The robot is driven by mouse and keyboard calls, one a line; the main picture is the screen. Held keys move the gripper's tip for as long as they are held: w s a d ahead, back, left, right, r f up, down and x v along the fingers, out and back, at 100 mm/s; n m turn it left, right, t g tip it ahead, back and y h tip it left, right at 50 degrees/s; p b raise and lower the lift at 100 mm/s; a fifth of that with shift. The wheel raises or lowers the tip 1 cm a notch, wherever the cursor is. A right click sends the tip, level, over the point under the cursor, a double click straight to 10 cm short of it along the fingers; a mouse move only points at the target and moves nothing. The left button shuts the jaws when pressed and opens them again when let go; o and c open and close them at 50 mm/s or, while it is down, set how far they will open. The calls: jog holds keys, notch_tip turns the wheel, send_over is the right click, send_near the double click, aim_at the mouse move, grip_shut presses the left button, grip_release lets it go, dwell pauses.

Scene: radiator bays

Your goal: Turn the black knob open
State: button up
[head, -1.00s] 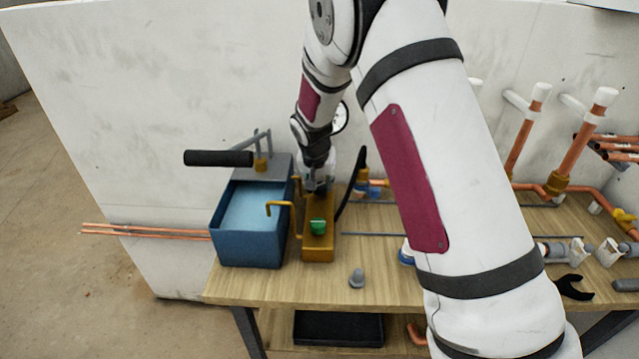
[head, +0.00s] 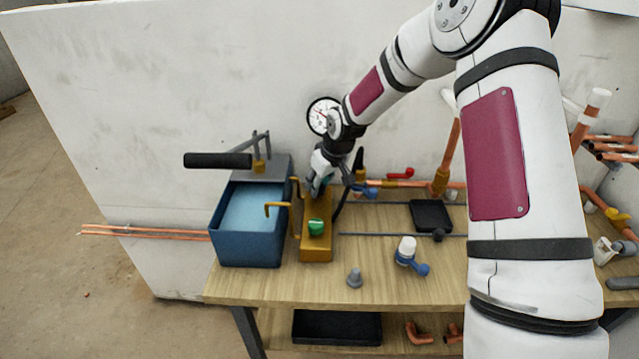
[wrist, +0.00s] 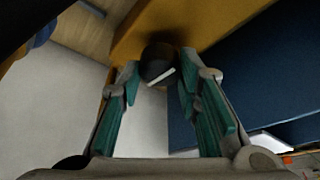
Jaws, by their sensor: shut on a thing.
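The black knob (wrist: 157,62) with a white pointer line sits on the yellow manifold block (head: 317,250), near its back end. In the wrist view my gripper (wrist: 159,74) has its two teal-padded fingers on either side of the knob, shut on it. The white line lies at a slight tilt in that view. In the head view my gripper (head: 318,185) reaches down at a tilt onto the block's back part and hides the knob. A green knob (head: 317,228) is on the front part of the same block.
A blue water tank (head: 247,248) with a black-handled pump lever (head: 218,159) stands left of the block. A round gauge (head: 322,115) is behind my wrist. A grey fitting (head: 355,278), a blue-and-white valve (head: 408,255) and a black tray (head: 431,215) lie to the right.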

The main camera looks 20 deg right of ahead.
jog(key=shift+n, duration=0.6)
jog(key=o, duration=1.1)
jog(key=v, duration=1.2)
jog(key=shift+w+d, duration=0.15)
jog(key=shift+d, duration=0.05)
